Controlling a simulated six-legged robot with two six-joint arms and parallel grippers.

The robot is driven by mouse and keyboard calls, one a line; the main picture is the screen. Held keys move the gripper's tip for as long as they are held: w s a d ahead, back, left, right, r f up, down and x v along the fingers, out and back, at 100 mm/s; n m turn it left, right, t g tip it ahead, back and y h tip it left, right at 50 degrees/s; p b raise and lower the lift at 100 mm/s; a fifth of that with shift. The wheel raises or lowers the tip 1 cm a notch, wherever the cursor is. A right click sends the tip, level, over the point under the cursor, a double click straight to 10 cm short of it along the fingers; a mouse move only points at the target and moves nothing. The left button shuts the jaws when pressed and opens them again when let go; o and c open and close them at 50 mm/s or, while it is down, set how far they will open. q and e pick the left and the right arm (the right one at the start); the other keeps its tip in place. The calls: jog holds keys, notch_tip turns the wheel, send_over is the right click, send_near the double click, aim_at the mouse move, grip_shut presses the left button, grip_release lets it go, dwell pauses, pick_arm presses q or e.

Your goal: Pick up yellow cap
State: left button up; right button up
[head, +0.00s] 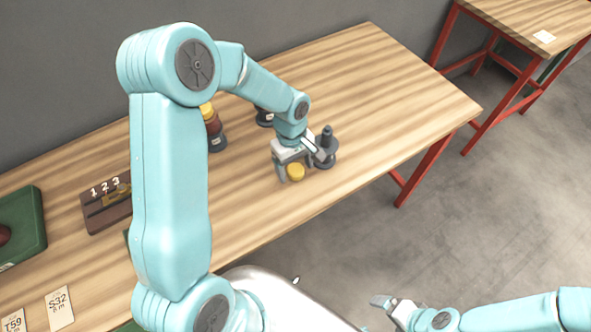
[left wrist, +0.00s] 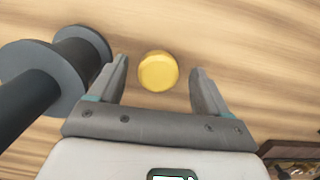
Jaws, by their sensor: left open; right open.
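The yellow cap (head: 296,172) is a small round disc on the wooden table, near its front edge. In the left wrist view the yellow cap (left wrist: 158,71) lies between and a little beyond the fingertips. My left gripper (head: 291,172) is open, pointing down over the cap, with a finger on either side; it also shows in the left wrist view (left wrist: 158,85). No contact with the cap shows. My right gripper (head: 385,303) is open and empty, low at the bottom right, away from the table.
A numbered wooden board (head: 105,212) lies left. The table's right end is clear.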

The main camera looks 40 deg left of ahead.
pick_arm(q)
jog(key=shift+w, duration=0.15)
jog(key=c, duration=1.1)
jog(key=shift+r, duration=0.1)
jog(key=shift+c, duration=0.5)
